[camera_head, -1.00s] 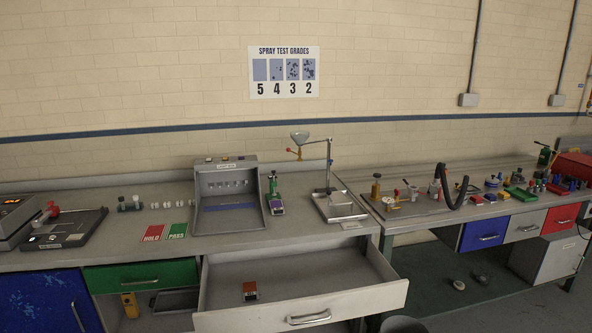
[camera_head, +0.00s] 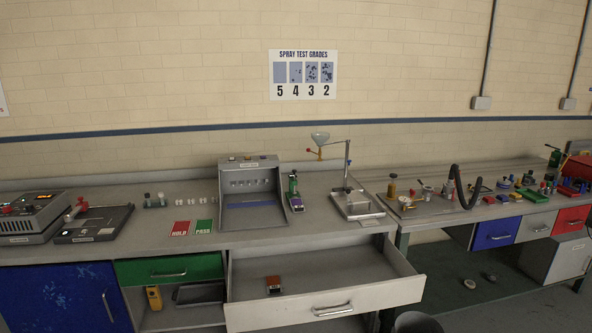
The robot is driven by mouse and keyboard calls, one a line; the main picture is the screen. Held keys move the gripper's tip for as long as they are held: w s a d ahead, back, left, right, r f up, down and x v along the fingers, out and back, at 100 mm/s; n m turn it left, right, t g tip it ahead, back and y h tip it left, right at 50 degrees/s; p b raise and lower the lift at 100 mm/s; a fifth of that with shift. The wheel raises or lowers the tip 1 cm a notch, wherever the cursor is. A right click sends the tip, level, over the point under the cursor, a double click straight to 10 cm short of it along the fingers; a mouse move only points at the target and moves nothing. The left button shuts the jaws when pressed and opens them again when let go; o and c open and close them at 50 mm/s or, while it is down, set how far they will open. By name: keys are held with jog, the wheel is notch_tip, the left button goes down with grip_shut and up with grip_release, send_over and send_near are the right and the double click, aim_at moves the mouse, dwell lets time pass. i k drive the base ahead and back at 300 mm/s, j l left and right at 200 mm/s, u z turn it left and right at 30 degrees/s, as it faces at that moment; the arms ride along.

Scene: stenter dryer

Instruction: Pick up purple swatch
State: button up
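A small purple patch (camera_head: 296,202), which may be the purple swatch, shows at the foot of a green-topped device (camera_head: 293,184). The device stands on the bench just right of the grey light box (camera_head: 224,190). The patch is too small for me to tell its exact shape or whether it is clamped. A blue-violet strip (camera_head: 250,204) lies on the floor of the light box. My gripper is not in view.
The white drawer (camera_head: 330,310) stands pulled out below the bench, with a small orange-brown block (camera_head: 273,284) in it. Red HOLD (camera_head: 180,228) and green PASS (camera_head: 203,227) cards lie left. A funnel stand (camera_head: 348,170) over a tray (camera_head: 357,205) stands right of the device.

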aim_at(297, 203)
jog(key=i+z, duration=0.15)
jog(key=i, duration=0.3)
jog(key=i+j+z, duration=0.2)
jog(key=i, duration=0.25)
jog(key=i+j+z, duration=0.15)
jog(key=i, duration=0.35)
jog(key=i+j+z, duration=0.2)
jog(key=i, duration=0.2)
